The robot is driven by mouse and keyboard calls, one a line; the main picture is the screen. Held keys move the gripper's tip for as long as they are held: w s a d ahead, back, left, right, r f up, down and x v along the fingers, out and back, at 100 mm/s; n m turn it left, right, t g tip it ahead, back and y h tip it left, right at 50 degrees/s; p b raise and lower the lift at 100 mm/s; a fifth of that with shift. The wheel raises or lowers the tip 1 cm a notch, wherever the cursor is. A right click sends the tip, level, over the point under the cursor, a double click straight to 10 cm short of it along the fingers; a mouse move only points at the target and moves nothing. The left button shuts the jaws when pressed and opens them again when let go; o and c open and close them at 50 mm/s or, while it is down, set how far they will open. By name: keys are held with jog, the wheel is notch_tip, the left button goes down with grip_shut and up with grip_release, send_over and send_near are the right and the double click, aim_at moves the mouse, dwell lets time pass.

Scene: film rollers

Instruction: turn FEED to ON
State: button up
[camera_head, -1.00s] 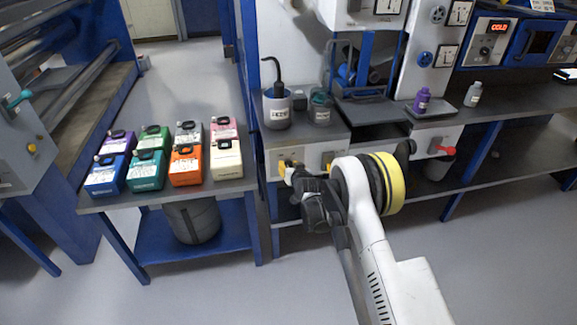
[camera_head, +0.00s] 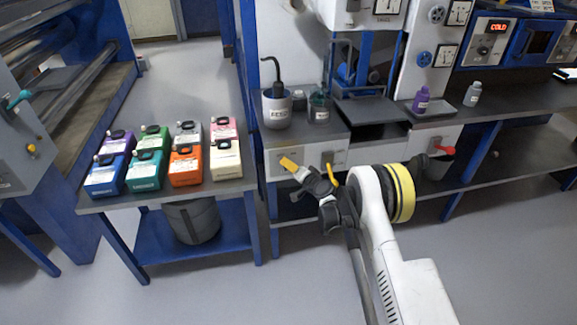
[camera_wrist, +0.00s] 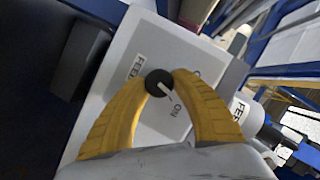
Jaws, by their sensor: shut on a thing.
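The FEED knob (camera_wrist: 157,80) is a small round black knob with a white pointer, on a pale panel (camera_wrist: 165,40). My gripper (camera_wrist: 164,78) has its two curved yellow fingers on either side of this knob, shut on it. The pointer is angled toward the printed ON mark (camera_wrist: 177,108). A FEED label (camera_wrist: 135,67) sits on the panel, partly cut by the left finger. Another mark near the right finger is mostly covered. In the head view my gripper (camera_head: 308,167) is at the front panel below the bench top, and the knob is hidden there.
A labelled grey pot (camera_head: 277,110) and a dark jar (camera_head: 319,108) stand on the bench above the panel. Several coloured canisters (camera_head: 186,166) stand on the left table. The floor in front is clear.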

jog(key=shift+m+y, duration=0.7)
jog(key=shift+m, duration=0.5)
jog(key=o, duration=1.2)
jog(key=v, duration=1.2)
jog(key=shift+f, duration=0.25)
